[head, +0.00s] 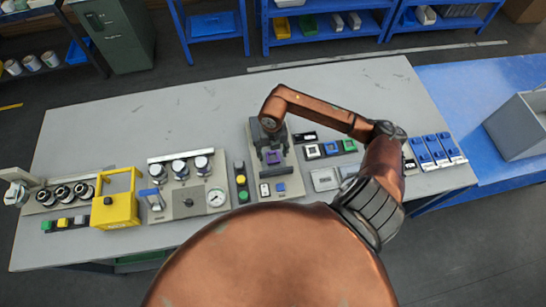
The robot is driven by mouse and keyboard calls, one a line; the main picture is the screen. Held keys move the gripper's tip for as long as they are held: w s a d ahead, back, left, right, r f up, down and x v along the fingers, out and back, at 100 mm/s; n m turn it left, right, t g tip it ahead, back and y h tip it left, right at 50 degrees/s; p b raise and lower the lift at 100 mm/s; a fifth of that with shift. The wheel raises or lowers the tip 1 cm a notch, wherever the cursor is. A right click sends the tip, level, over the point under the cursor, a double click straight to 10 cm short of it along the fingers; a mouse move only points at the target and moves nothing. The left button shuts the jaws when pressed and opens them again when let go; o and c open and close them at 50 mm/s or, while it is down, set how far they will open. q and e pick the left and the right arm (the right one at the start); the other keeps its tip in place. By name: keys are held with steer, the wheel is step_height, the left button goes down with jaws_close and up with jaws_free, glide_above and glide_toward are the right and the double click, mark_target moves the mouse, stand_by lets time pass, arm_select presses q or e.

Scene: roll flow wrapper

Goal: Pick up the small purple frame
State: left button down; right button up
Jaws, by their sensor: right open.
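The small purple frame (274,158) sits on a light grey panel (283,179) in the middle of the table. My right arm reaches in from the right, and its dark gripper (270,146) points down just above and behind the frame in the picture. The right gripper is open. It partly hides the panel behind the frame. I cannot tell whether its fingers touch the frame. My left gripper is not in view.
A yellow box (116,208), a gauge panel (187,203) and a button strip (241,181) stand to the left. Dark, blue and green blocks (332,148) and blue switches (437,149) are to the right. The grey table (110,130) is clear at its back left.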

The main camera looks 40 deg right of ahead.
steer(key=shift+f, duration=0.65)
steer(key=shift+c, duration=0.4)
steer(key=c, duration=1.1)
steer(key=shift+r, duration=0.15)
